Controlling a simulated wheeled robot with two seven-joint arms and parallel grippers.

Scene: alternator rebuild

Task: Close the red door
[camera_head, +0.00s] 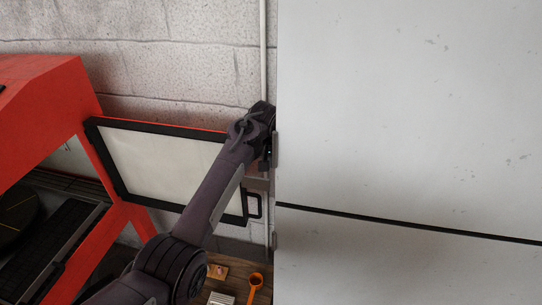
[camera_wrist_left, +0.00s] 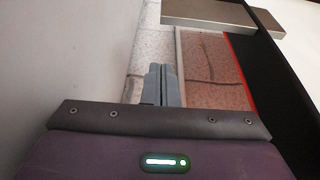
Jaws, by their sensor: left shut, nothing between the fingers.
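The red door (camera_head: 170,165) stands open, swung out from the red machine (camera_head: 45,95) at the left of the head view. It has a black frame, a pale window panel and a red top edge. Its black handle (camera_head: 258,206) is on the free right side. My left gripper (camera_head: 268,155) is near that free side, partly hidden by the white cabinet's edge. In the left wrist view my left gripper (camera_wrist_left: 162,82) is shut and empty, with the door's black and red edge (camera_wrist_left: 243,70) to its right. Contact with the door cannot be told. My right gripper is not in view.
A large white cabinet (camera_head: 410,110) fills the right of the head view, close beside my left gripper. A brick wall (camera_head: 180,65) is behind the door. Below, a wooden surface (camera_head: 240,272) holds an orange item (camera_head: 251,288). A grey bar (camera_wrist_left: 205,15) crosses the wrist view's top.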

